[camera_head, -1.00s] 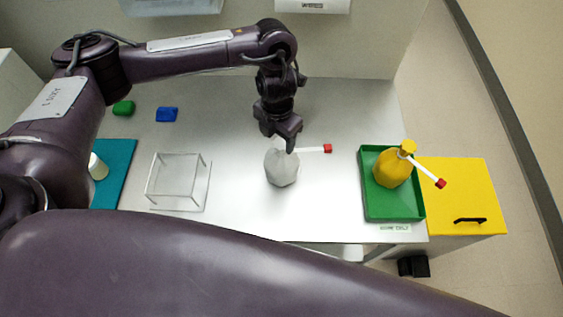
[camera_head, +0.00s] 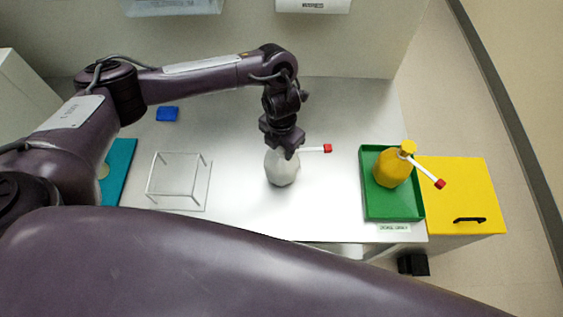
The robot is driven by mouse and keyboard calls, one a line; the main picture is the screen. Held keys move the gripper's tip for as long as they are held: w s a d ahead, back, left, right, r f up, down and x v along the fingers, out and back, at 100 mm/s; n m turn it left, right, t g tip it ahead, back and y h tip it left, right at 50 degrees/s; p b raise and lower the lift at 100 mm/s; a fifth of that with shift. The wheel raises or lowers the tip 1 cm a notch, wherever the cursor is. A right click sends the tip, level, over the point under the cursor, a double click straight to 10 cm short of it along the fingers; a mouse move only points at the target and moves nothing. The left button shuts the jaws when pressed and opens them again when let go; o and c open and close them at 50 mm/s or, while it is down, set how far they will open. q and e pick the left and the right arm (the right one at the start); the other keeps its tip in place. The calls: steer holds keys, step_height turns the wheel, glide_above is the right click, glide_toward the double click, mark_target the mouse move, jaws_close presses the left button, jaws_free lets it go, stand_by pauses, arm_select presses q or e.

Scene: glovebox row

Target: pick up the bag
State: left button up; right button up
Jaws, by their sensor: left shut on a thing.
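A whitish-grey squeeze bottle (camera_head: 281,168) with a white spout and red tip stands in the middle of the bench. My left gripper (camera_head: 286,150) points down at its top and is shut on it; the fingers hide the cap and neck. The bottle looks upright, and I cannot tell whether its base is off the bench. I cannot make out anything that is plainly a bag; a small blue item (camera_head: 167,114) lies at the back left, too small to identify. My right gripper is not in view.
A yellow bottle (camera_head: 391,170) with a red-tipped spout stands in a green tray (camera_head: 395,213) at the right. A yellow-topped cabinet (camera_head: 465,190) adjoins the bench. A clear open box (camera_head: 178,180) and a teal mat (camera_head: 122,165) are at the left.

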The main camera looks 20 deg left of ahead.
arm_select(q)
jaws_close()
steer(key=shift+r, duration=0.1)
